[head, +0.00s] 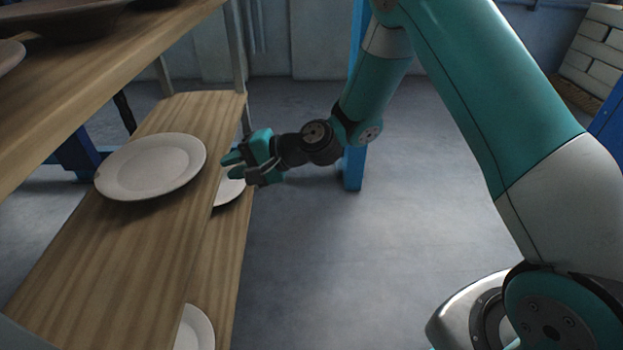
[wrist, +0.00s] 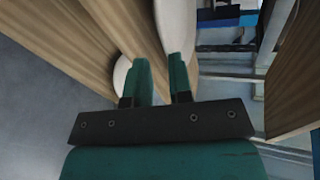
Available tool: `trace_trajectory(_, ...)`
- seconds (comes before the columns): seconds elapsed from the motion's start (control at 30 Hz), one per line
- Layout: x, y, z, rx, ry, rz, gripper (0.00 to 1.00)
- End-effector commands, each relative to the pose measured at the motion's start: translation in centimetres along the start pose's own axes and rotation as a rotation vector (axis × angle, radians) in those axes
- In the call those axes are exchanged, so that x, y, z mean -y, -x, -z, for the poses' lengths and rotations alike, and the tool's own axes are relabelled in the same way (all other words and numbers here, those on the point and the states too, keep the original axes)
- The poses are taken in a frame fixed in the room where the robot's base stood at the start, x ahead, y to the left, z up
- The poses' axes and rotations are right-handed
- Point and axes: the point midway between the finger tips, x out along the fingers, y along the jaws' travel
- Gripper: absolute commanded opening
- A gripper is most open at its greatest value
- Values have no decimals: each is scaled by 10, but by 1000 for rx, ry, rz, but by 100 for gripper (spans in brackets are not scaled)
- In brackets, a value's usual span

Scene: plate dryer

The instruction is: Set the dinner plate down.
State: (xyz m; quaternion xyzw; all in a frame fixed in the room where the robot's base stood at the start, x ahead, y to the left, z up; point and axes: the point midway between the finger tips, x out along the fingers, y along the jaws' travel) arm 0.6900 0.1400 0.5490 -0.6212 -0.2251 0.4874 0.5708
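A large off-white plate (head: 150,165), likely the dinner plate, lies flat on the wooden shelf (head: 140,265) in the head view. A white plate in the wrist view (wrist: 174,28), likely the same one, shows beyond the fingers. My gripper (head: 231,165) is just right of the large plate, apart from it, near the shelf's right edge. In the wrist view my gripper (wrist: 161,75) has a gap between its fingers, with no plate clearly held. A smaller white plate (head: 229,190) shows partly below my gripper; its left side is hidden.
Another white plate (head: 196,331) shows partly at the lower shelf edge. An upper wooden shelf (head: 105,80) with brown dishes (head: 65,22) overhangs at the left. A blue post (head: 353,170) stands behind my arm.

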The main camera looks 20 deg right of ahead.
Motion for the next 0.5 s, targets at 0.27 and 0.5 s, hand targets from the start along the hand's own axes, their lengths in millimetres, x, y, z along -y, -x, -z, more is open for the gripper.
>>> trace_trajectory(0.27,50,52,-79,185,404,-213,20)
trace_trajectory(0.5,52,151,-165,390,812,-510,20)
